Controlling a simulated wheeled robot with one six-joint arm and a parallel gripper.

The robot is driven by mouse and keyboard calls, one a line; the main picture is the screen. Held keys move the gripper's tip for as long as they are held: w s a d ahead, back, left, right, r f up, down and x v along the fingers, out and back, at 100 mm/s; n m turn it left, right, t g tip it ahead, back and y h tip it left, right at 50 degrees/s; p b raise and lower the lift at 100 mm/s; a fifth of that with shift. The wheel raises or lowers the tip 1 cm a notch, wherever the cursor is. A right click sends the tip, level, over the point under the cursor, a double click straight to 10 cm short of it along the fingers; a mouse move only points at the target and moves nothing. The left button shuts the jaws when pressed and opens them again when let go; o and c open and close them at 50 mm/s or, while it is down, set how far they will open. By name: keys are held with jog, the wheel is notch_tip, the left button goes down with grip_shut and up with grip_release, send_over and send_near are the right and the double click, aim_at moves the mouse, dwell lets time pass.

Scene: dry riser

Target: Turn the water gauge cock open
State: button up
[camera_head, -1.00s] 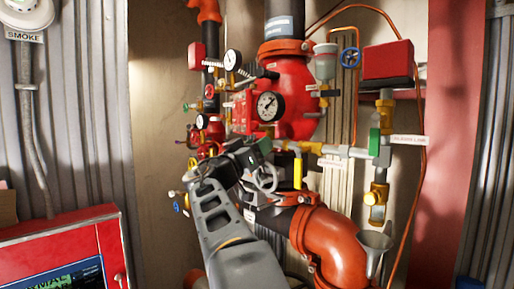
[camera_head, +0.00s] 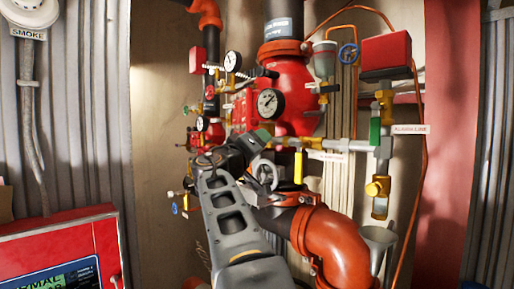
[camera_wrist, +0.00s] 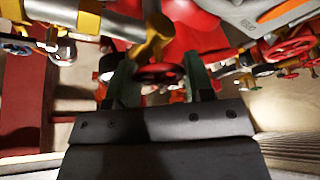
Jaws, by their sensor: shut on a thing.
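My gripper (camera_wrist: 159,82) has two green fingertips on either side of a small red handwheel (camera_wrist: 163,72) in the wrist view, and it is shut on it. I take this wheel for the water gauge cock, but no label on it can be read. In the head view my gripper (camera_head: 262,139) is at the valve set, just below the large white-faced gauge (camera_head: 270,102). My own arm and wrist hide the cock there. How far the cock is turned cannot be told.
A thick orange pipe elbow (camera_head: 335,245) lies below right. A red cabinet (camera_head: 60,232) stands at lower left, with open space between it and my arm.

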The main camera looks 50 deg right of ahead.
jog(key=shift+n+t+y, duration=0.3)
jog(key=shift+n+t, duration=0.1)
jog(key=shift+n, duration=0.7)
jog(key=o, duration=0.9)
jog(key=shift+o, duration=0.2)
jog(key=b+v, duration=0.6)
jog(key=v, duration=0.7)
jog(key=shift+a, duration=0.4)
jog(key=shift+s+f, duration=0.1)
jog(key=shift+f, duration=0.05)
